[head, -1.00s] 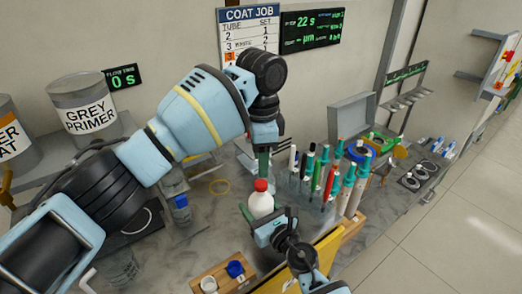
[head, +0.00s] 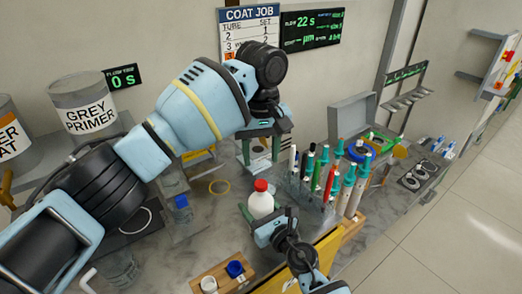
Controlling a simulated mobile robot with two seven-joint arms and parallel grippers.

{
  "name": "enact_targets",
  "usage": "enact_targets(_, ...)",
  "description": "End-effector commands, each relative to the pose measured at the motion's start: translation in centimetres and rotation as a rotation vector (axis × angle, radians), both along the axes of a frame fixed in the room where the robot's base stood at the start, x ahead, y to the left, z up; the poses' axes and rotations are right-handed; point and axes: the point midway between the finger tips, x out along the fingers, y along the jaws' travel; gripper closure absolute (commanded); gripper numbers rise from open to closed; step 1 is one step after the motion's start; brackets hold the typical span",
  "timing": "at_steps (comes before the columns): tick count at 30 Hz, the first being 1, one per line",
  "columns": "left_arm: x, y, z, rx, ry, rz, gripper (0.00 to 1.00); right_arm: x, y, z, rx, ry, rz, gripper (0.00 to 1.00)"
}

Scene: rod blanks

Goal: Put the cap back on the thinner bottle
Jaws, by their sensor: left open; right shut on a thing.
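A white bottle (head: 261,206) stands upright on the grey bench in the middle of the head view. A red cap (head: 261,186) sits on its top; I cannot tell how tightly it is seated. My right gripper (head: 266,226) is shut on the bottle from the front, low on its body, and hides part of it. My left gripper (head: 262,158) is open and empty above and behind the cap, its fingers spread wide and apart from it.
A rack of several coloured tubes (head: 325,180) stands close to the right of the bottle. A wooden block with a blue cap (head: 235,268) and a white cap (head: 209,284) is in front.

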Motion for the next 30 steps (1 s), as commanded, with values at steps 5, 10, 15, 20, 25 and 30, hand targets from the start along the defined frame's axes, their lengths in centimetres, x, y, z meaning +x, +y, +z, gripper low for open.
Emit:
enact_targets(5, 0.0, 0.0, 0.2, 0.0, 0.0, 0.234, 0.54, 0.0, 0.0, -0.1, -0.001, 0.001, 0.0, 1.0)
enact_targets(10, 0.0, 0.0, 0.3, 0.0, 0.0, 0.369, 0.54, 0.0, 0.0, -0.1, -0.001, 0.001, 0.0, 1.0)
enact_targets(15, 0.0, 0.0, 0.3, 0.0, 0.0, 0.414, 0.54, 0.0, 0.0, -0.1, -0.001, 0.001, 0.0, 1.0)
enact_targets(20, 0.0, 0.0, 0.3, 0.0, 0.0, 0.415, 0.54, 0.0, 0.0, -0.1, -0.001, 0.001, 0.0, 1.0)
enact_targets(25, 0.0, 0.0, 0.2, 0.0, 0.0, 0.414, 0.54, 0.0, 0.0, -0.1, -0.001, 0.001, 0.0, 1.0)
enact_targets(30, 0.0, 0.0, -1.2, 0.001, 0.0, 0.414, 0.54, 0.0, 0.0, -0.1, -0.001, 0.001, 0.0, 1.0)
